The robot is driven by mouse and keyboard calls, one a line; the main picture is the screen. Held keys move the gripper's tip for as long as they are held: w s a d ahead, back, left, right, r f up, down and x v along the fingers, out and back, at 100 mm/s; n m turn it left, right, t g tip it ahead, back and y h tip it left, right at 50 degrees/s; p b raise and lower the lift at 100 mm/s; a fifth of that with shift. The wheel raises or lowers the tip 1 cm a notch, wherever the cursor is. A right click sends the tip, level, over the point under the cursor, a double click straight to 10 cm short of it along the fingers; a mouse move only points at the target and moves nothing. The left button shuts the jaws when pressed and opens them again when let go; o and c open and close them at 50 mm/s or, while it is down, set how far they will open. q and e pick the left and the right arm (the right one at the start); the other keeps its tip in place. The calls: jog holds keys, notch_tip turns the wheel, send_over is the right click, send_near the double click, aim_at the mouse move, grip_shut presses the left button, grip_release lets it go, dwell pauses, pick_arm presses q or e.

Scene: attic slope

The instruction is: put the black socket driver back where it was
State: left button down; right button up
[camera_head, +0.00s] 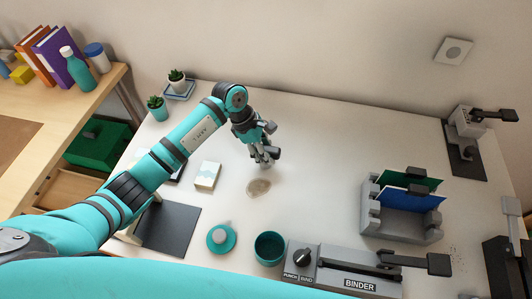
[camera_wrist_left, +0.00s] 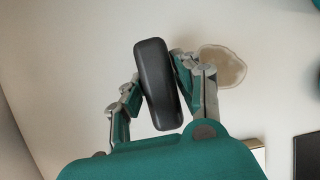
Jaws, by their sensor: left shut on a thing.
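My left gripper (camera_head: 264,155) is over the white table, just behind a pale brownish patch on the tabletop (camera_head: 258,187). It is shut on a black, rounded, elongated thing, which I take to be the black socket driver (camera_wrist_left: 160,82). In the left wrist view this stands between the two fingers, with the patch (camera_wrist_left: 222,66) to its right. In the head view the fingers mostly hide the held thing. I cannot tell whether it touches the table. My right gripper is not in view.
A small white box (camera_head: 207,175), a black panel (camera_head: 172,229), a teal lid (camera_head: 221,238) and a teal cup (camera_head: 270,248) stand nearby. The binder (camera_head: 345,272) is at the front, a grey rack (camera_head: 400,219) at right. Potted plants stand behind. The middle of the table is clear.

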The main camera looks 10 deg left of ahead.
pick_arm(q)
jog(key=shift+r, duration=0.1)
jog(key=c, duration=1)
grip_release()
jog(key=shift+o, duration=0.2)
jog(key=shift+r, duration=0.1)
jog(key=shift+a+r, duration=0.15)
jog(key=shift+r, duration=0.15)
jog(key=b+v, duration=0.1)
jog(key=v, duration=1)
jog(key=shift+b, duration=0.4)
jog(key=shift+r, duration=0.1)
